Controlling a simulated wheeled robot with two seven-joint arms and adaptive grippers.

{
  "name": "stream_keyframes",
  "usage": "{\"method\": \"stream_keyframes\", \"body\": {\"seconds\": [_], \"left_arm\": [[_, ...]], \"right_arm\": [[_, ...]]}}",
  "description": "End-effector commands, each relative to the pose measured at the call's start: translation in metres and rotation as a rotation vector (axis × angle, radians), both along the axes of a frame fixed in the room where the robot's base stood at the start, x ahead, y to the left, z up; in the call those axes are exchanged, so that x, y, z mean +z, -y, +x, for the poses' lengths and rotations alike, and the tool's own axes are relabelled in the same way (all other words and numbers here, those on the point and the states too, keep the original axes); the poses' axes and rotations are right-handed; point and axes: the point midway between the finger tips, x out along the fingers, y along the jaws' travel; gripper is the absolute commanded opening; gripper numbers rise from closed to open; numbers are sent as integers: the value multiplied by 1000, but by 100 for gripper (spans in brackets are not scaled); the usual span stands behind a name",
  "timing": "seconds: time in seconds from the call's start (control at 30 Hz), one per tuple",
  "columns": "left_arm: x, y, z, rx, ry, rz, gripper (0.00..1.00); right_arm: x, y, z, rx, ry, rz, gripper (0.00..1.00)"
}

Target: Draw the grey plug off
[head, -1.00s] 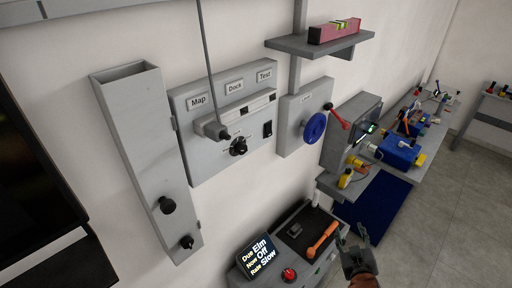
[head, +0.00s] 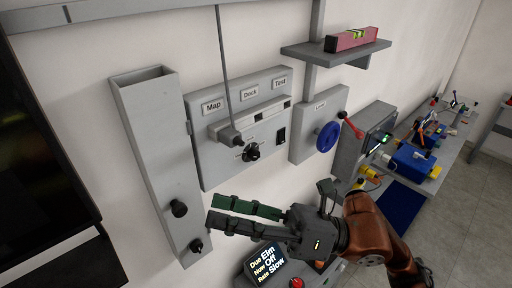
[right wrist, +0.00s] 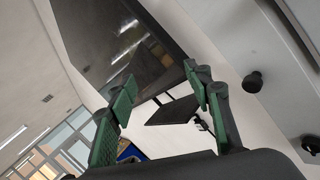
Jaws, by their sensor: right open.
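The grey plug (head: 230,136) sits at the left part of the socket strip on the grey wall panel (head: 208,171), with a thin grey cord running up from it. The plug is not in the right wrist view. My left gripper is not in view.
A tall grey box (head: 150,150) with two black knobs stands left of the panel. A black dial (head: 252,152) is close below the plug. A blue wheel (head: 328,137) and a shelf (head: 335,50) with a red level are to the right. A small display (head: 265,262) is below.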

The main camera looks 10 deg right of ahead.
Motion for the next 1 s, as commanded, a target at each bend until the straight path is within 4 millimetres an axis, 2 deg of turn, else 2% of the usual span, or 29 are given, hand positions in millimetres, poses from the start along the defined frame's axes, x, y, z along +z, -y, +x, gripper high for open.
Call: {"method": "stream_keyframes", "body": {"seconds": [0.03,0.1,0.17,0.2,0.3,0.4,0.53,1.0], "left_arm": [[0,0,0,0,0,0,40],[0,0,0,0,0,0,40],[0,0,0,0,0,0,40],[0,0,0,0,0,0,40],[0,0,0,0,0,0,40],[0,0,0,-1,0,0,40],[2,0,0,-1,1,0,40],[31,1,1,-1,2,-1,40]], "right_arm": [[-8,-9,12,-86,85,-134,46],[-16,-9,40,-231,162,-288,46],[-14,0,66,-362,211,-385,46],[-10,9,81,-445,234,-431,46],[7,33,109,-624,269,-501,46],[21,51,124,-739,280,-528,46],[29,60,134,-797,280,-539,46],[28,23,184,-797,277,-539,46]]}}
